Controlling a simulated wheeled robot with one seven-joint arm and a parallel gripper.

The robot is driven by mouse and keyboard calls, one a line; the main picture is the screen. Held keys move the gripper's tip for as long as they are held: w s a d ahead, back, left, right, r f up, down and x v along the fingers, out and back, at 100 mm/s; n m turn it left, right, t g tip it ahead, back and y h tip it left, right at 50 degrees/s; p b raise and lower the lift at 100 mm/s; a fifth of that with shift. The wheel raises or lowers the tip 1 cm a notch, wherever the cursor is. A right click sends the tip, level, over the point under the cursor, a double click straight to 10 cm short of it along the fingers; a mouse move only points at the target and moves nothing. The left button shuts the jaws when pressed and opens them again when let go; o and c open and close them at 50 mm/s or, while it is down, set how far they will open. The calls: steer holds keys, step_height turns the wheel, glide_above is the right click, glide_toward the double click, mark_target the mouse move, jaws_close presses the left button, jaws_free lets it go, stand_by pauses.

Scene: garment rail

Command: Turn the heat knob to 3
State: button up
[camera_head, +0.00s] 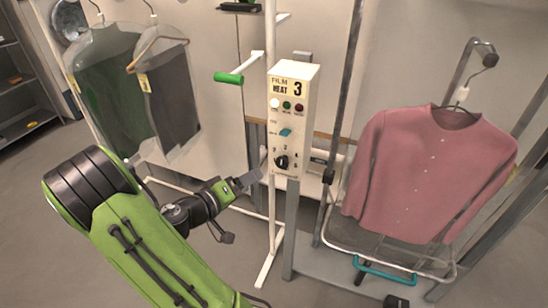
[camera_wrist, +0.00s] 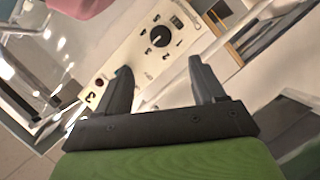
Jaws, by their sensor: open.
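A white control box (camera_head: 290,118) stands on a post in the middle of the head view. Its top carries the words FILM HEAT and a large 3. A black round heat knob (camera_head: 282,162) with digits around it sits low on its front. In the wrist view the knob (camera_wrist: 160,37) lies beyond the fingertips, roughly centred between them and not touched. Where its pointer stands is too small to tell surely. My gripper (camera_wrist: 160,66) is open and empty; in the head view my gripper (camera_head: 252,180) is left of the box, just below knob height.
A teal switch (camera_head: 285,132) and several small round lights (camera_head: 287,106) sit above the knob. A green-ended handle (camera_head: 229,78) sticks out left of the box. A pink cardigan (camera_head: 430,170) hangs at right, bagged garments (camera_head: 135,90) at left. Metal posts stand close by.

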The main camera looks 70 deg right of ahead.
mark_target(280, 164)
steer(key=p+x, duration=0.1)
steer(key=x, duration=1.2)
steer(key=shift+d+f+p, duration=0.1)
steer(key=shift+d+p, duration=0.1)
steer(key=shift+p, duration=0.15)
steer(key=c, duration=1)
steer(key=shift+f+b, duration=0.15)
steer(key=shift+b, duration=0.35)
steer(key=shift+c, duration=0.2)
steer(key=shift+n, duration=0.4)
steer(key=o, duration=1)
steer(key=shift+o, duration=0.2)
steer(key=shift+a, duration=0.1)
steer(key=b+v, duration=0.1)
steer(key=v, duration=1.4)
steer(key=shift+w+a+b, duration=0.25)
steer(key=shift+b, duration=0.15)
